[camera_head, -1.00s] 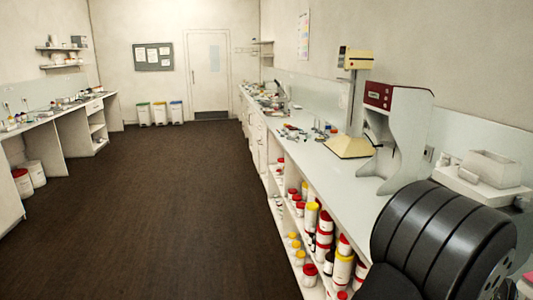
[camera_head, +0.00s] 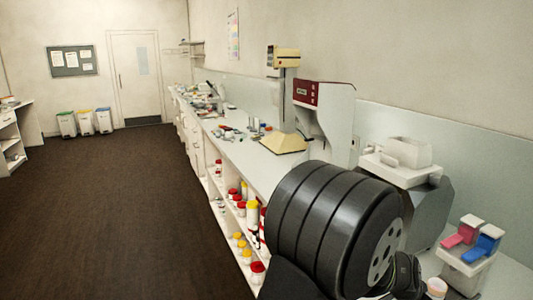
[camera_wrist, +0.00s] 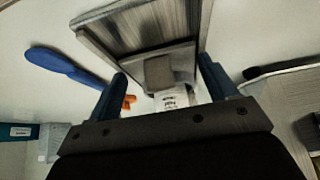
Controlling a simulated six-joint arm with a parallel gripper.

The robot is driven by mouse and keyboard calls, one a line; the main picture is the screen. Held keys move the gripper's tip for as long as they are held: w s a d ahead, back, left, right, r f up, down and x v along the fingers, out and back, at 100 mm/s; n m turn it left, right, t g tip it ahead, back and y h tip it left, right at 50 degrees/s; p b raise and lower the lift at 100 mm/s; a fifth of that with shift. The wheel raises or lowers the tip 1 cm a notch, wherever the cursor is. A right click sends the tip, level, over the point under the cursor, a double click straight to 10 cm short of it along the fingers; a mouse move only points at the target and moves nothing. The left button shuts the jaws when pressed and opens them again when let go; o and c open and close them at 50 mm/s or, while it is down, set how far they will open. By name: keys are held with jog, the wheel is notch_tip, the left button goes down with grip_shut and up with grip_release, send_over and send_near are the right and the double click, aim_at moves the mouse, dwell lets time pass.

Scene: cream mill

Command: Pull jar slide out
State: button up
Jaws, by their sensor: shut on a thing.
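In the wrist view my gripper (camera_wrist: 161,70) has its two blue fingers on either side of a grey-brown block, which I take to be part of the jar slide (camera_wrist: 158,72). It is shut on this piece, though the contact points are hard to see. A white jar with a printed label (camera_wrist: 170,98) shows just below the block, between the fingers, partly hidden by my gripper's body. A streaked metal plate with a raised rim (camera_wrist: 140,27) lies beyond the block. In the head view my arm hides the slide; a white-topped machine with a dark body (camera_head: 400,155) stands behind it.
In the head view, pink and blue pieces on a white stand (camera_head: 470,240) and a small white jar (camera_head: 436,287) are at the right. A red-fronted machine (camera_head: 320,105) stands farther along the bench.

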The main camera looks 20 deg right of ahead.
jog(key=shift+a, duration=1.7)
jog(key=o, duration=0.7)
jog(key=shift+a, duration=0.1)
jog(key=shift+a+v, duration=0.15)
jog(key=shift+v, duration=1.45)
jog(key=shift+a+v, duration=0.15)
jog(key=shift+v, duration=1.45)
jog(key=shift+f, duration=0.25)
jog(key=shift+d+r+x, duration=0.1)
jog(key=shift+d+x, duration=0.05)
jog(key=shift+x, duration=1.45)
jog(key=shift+d+r+x, duration=0.1)
jog(key=shift+d+x, duration=0.1)
jog(key=shift+x, duration=1.4)
jog(key=shift+d, duration=0.3)
jog(key=shift+a+r, duration=0.1)
